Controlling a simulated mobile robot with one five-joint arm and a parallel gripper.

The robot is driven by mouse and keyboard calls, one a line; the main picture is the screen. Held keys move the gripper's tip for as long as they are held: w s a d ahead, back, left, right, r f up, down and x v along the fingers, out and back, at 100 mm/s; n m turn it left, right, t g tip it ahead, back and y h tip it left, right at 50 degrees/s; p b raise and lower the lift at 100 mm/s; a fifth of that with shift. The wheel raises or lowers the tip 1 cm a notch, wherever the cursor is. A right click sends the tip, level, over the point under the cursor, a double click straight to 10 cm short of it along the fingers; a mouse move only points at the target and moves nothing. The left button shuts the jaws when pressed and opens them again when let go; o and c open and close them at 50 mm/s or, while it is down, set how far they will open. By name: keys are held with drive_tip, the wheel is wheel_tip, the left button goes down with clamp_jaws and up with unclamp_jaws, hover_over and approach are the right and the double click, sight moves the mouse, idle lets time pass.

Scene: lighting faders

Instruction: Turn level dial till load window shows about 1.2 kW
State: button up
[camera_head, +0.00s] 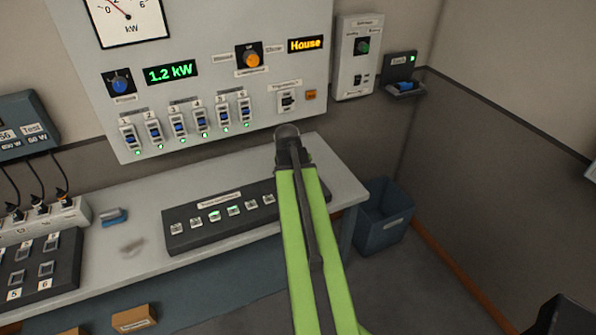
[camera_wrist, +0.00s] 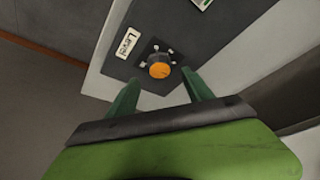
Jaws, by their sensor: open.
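The level dial (camera_wrist: 159,65) is an orange-faced round knob on a dark panel beside a "Level" label in the wrist view. My gripper (camera_wrist: 162,80) is open there, its two green fingers spread with the dial between and just beyond their tips. I see no finger clearly touching it. The load window (camera_head: 170,72) reads 1.2 kW in green on the grey wall panel in the head view. In that view my green arm hides the gripper, and the level dial does not show.
A needle meter (camera_head: 127,20) marked kW is above the window. Several numbered faders (camera_head: 178,124) line the panel. A dark button box (camera_head: 220,221) lies on the desk (camera_head: 135,205). A blue bin (camera_head: 385,215) stands right of the desk.

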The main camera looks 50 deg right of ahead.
drive_tip(key=p+v, duration=0.9)
drive_tip(key=v, duration=0.2)
drive_tip(key=shift+r, duration=0.3)
drive_tip(key=shift+a, duration=0.15)
